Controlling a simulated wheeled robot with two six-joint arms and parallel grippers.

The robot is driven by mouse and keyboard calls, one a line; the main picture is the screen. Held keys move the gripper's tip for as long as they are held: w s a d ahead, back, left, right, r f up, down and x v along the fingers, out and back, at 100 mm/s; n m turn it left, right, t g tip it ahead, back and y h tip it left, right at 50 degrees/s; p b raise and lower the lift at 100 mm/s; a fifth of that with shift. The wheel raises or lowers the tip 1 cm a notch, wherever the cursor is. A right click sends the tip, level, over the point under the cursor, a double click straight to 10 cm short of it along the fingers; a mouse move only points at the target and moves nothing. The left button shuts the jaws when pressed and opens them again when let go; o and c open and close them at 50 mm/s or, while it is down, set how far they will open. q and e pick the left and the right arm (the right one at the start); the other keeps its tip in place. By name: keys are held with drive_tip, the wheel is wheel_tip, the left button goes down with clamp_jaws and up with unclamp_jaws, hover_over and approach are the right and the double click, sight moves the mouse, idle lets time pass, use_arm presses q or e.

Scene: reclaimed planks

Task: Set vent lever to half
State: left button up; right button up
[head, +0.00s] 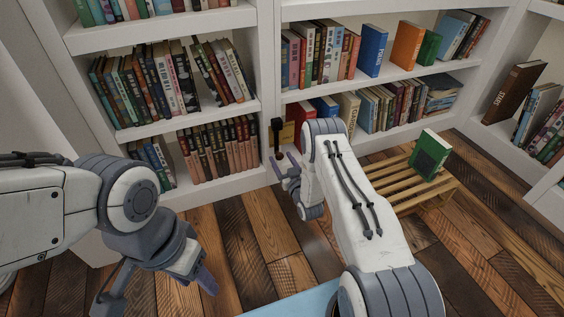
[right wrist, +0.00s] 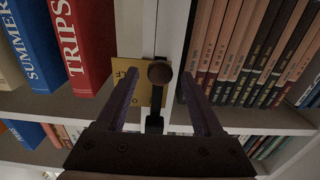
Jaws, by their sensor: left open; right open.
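The vent lever (head: 277,125) is a dark stalk with a round brown-black knob, mounted at the white upright between two bookcase bays. In the right wrist view its knob (right wrist: 159,72) is centred between my fingers, with the stalk running down below it. A yellow plate (head: 287,134) with dark marks lies behind it; the plate (right wrist: 130,82) is partly hidden by a finger. I cannot tell the lever's setting. My right gripper (head: 282,166) is open, its fingers either side of the lever with gaps. My left gripper (head: 158,292) is open and empty, low over the floor.
Shelves with books stand behind and beside the lever. A slatted wooden bench (head: 393,186) with a green book (head: 430,155) stands right of my right arm. A light-blue surface (head: 300,304) shows at the bottom. Plank floor (head: 240,232) between my arms is clear.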

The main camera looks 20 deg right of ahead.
clamp_jaws()
idle(1.3)
